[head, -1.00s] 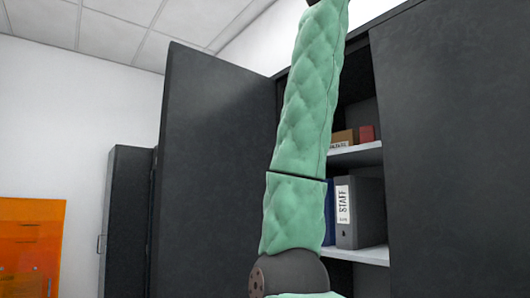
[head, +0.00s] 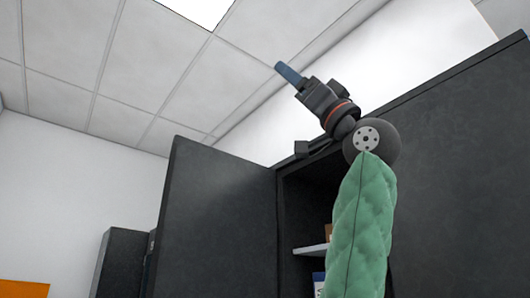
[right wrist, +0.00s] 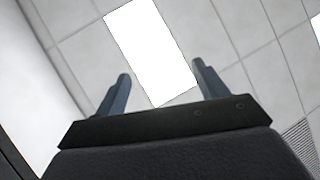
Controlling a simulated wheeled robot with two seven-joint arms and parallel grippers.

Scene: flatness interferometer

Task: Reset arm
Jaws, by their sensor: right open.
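My right gripper (head: 290,75) is raised high in front of the upper part of a dark cabinet and points up and to the left toward the ceiling. In the right wrist view its two blue-grey fingers (right wrist: 160,85) stand apart with nothing between them, so it is open and empty. Behind the fingers are only ceiling tiles and a bright light panel. My right arm, in a green quilted cover, rises from the bottom of the head view. My left gripper is not in view.
The dark cabinet's left door (head: 215,220) stands open, and its right side (head: 460,180) is a flat dark panel. A shelf (head: 310,250) shows inside, partly hidden by my arm. A narrower dark cabinet (head: 120,262) and an orange panel (head: 22,289) are at left.

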